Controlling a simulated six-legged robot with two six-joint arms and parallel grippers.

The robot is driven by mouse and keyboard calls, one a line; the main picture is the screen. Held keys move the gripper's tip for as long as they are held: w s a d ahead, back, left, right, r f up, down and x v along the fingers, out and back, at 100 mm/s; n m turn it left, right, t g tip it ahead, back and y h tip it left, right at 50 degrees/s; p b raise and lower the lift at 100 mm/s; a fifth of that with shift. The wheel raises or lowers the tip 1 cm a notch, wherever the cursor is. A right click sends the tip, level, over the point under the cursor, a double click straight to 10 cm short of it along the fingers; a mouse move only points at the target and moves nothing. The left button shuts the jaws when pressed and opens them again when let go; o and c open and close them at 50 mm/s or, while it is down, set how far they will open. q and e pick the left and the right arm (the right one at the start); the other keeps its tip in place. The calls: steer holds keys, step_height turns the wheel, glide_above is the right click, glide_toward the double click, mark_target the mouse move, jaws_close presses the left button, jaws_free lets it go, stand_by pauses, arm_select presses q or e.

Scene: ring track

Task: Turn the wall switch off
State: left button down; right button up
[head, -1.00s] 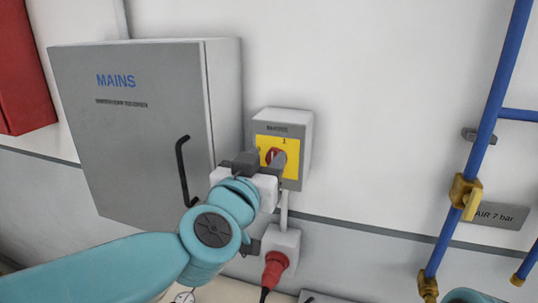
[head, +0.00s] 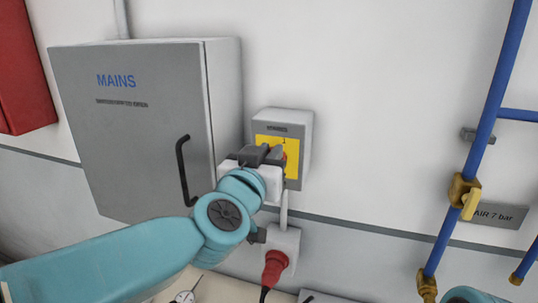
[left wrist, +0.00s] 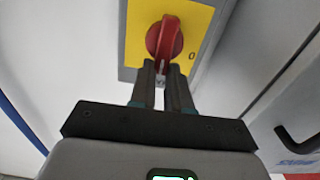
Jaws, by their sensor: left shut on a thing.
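The wall switch (head: 303,135) is a pale grey box with a yellow plate, marked 1 at its top in the head view. Its red rotary knob (left wrist: 164,38) shows clearly in the left wrist view, with a 0 on the plate to its right. My left gripper (head: 266,154) is in front of the switch and shut on the knob's near end; it also shows in the left wrist view (left wrist: 163,75). In the head view the fingers hide most of the knob. My right gripper is not in view.
A grey MAINS cabinet (head: 130,130) with a black handle (head: 184,170) stands left of the switch. Below the switch is a socket (head: 285,243) with a red plug (head: 273,268). Blue pipes (head: 484,145) with a yellow valve (head: 470,204) run at the right. The wall between is bare.

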arm_select(q)
steer(key=shift+w+a+f+n+b, duration=0.15)
steer(key=shift+a+f+n+b, duration=0.65)
steer(key=shift+n, duration=2.15)
steer(key=shift+w+f+n+b, duration=0.1)
steer(key=shift+n+b, duration=1.25)
steer(key=shift+n, duration=1.55)
steer(key=shift+w+a+f+n+b, duration=0.15)
steer(key=shift+a+f+n+b, duration=0.65)
steer(key=shift+n, duration=2.15)
steer(key=shift+d+r+b, duration=0.3)
steer(key=shift+d+r, duration=0.05)
steer(key=shift+d, duration=0.05)
steer(key=c, duration=1.1)
jaws_free()
steer(key=shift+w+d, duration=0.1)
